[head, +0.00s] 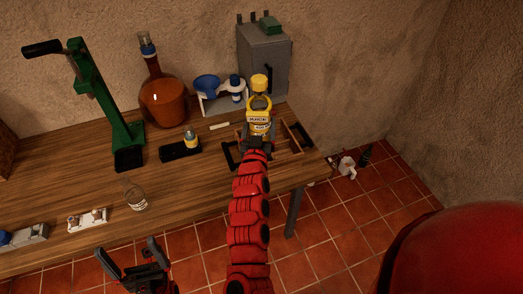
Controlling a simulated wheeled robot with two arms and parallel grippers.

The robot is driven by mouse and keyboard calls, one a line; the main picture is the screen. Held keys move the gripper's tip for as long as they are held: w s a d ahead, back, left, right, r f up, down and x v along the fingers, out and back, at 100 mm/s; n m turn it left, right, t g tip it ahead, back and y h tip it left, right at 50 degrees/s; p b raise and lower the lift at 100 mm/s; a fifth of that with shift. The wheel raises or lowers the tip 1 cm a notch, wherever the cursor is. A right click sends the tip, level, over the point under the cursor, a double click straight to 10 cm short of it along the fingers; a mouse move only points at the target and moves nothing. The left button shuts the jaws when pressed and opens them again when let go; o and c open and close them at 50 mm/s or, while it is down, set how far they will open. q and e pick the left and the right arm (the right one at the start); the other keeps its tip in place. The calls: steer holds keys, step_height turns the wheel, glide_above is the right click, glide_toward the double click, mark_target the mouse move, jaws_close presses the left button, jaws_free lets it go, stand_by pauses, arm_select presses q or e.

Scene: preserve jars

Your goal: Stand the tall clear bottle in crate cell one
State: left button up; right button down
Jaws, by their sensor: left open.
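A clear glass bottle (136,199) with a pale label stands on the table at the front left. Seen from above, its height is hard to judge. The wooden crate (289,151) with dividers and black handles is at the table's right end, partly hidden by my red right arm. My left gripper (128,256) is at the bottom, in front of the table edge, open and empty, apart from the bottle. My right gripper (257,146) is at the crate, just below a yellow-lidded jar (259,121). Its fingers are mostly hidden, and I cannot tell whether it holds the jar.
A green press (97,92), an amber demijohn (163,101) and a white rack (221,102) stand at the back. A grey cabinet (262,62) is behind the crate. A black block (174,152) and white tray (85,221) lie nearer.

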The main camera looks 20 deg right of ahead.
steer(key=f+b, duration=0.2)
steer(key=f, duration=0.1)
steer(key=f+b, duration=0.1)
steer(key=f, duration=0.1)
steer(key=shift+s+a, duration=0.2)
steer(key=shift+s, duration=0.05)
steer(key=shift+w+d+f, duration=0.1)
steer(key=shift+f, duration=0.55)
step_height(320, 180, down, 2)
steer(key=shift+b, duration=0.85)
steer(key=shift+f, duration=0.5)
